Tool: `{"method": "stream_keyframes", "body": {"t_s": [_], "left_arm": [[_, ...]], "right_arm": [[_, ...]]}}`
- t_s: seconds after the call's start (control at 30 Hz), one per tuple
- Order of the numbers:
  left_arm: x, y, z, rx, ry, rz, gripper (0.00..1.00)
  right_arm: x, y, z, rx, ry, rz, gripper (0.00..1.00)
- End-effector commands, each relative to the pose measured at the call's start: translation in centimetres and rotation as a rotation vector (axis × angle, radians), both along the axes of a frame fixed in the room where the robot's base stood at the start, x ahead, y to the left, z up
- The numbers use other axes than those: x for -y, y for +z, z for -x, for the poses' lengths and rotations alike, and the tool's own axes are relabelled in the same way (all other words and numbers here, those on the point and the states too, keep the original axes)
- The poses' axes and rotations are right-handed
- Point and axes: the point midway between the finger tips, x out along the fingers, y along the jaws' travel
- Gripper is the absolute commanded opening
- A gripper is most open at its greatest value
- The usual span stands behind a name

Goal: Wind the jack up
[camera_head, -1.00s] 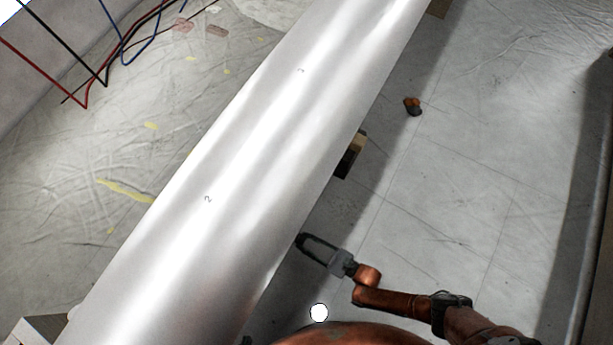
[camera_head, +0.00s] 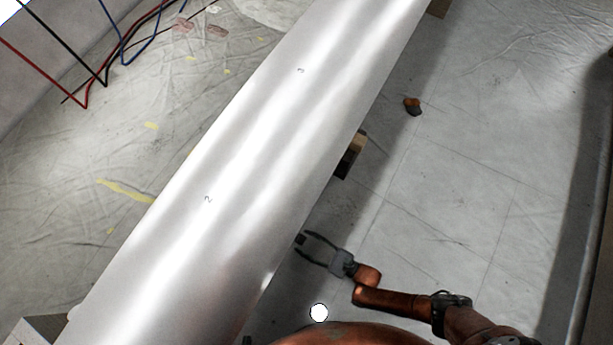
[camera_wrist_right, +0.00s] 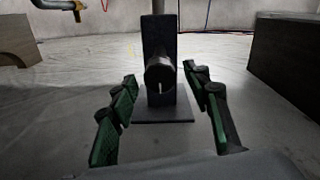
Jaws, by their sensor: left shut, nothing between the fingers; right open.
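The jack shows in the right wrist view as a dark upright post (camera_wrist_right: 160,50) on a flat base plate (camera_wrist_right: 163,108). A round hub (camera_wrist_right: 159,74) sticks out of its face toward me. My right gripper (camera_wrist_right: 159,82) is open, with a green-padded finger on either side of the hub and a gap to each. In the head view my right gripper (camera_head: 303,246) is beside the pipe's right edge, near a small dark piece (camera_head: 300,239); the pipe hides most of the jack.
A large shiny pipe (camera_head: 230,170) crosses the head view diagonally. A block (camera_head: 349,155) shows beneath it. Wooden blocks stand left (camera_wrist_right: 14,42) and right (camera_wrist_right: 290,55) in the wrist view. A small orange and dark object (camera_head: 412,106) lies on otherwise clear floor at right.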

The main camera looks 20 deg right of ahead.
Motion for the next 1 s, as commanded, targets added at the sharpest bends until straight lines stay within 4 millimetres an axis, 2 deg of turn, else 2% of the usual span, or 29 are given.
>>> {"method": "stream_keyframes", "body": {"t_s": [0.23,0.5,0.7,1.0], "left_arm": [[0.0,0.0,0.0,0.000,-0.001,0.001,0.00],[0.0,0.0,0.0,0.000,0.000,0.000,0.00],[0.0,0.0,0.0,0.000,0.000,0.000,0.00],[0.0,0.0,0.0,0.000,0.000,0.000,0.00]], "right_arm": [[1.3,-0.1,1.2,-0.002,-0.001,0.002,0.44],[5.2,-0.1,5.2,-0.002,-0.001,0.002,0.44],[7.4,0.0,7.5,-0.002,0.001,0.001,0.44],[8.5,0.0,8.5,0.000,0.001,0.000,0.44]]}}
